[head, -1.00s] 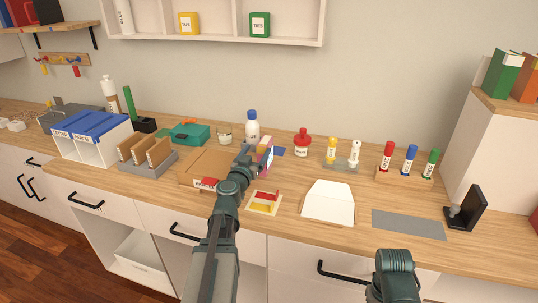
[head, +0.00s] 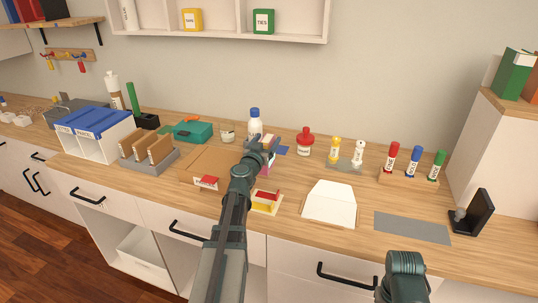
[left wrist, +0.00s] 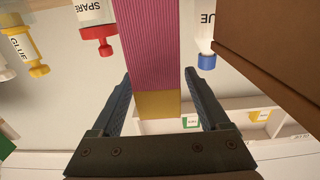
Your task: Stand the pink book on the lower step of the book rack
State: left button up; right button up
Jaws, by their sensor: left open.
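The pink book (head: 269,159) stands on the counter in front of the white glue bottle, partly hidden by my left gripper (head: 257,148). In the left wrist view the book (left wrist: 148,45) shows as a pink ribbed face with a yellow end. It extends between the two open fingers of my left gripper (left wrist: 157,105), with a gap on each side.
The glue bottle (head: 254,122) stands just behind the book. A red-capped bottle (head: 305,142) and glue sticks stand to the right. A grey mat (head: 411,228) lies bare at right.

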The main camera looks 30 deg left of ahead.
pick_arm(q)
grip_shut()
dwell(1.3)
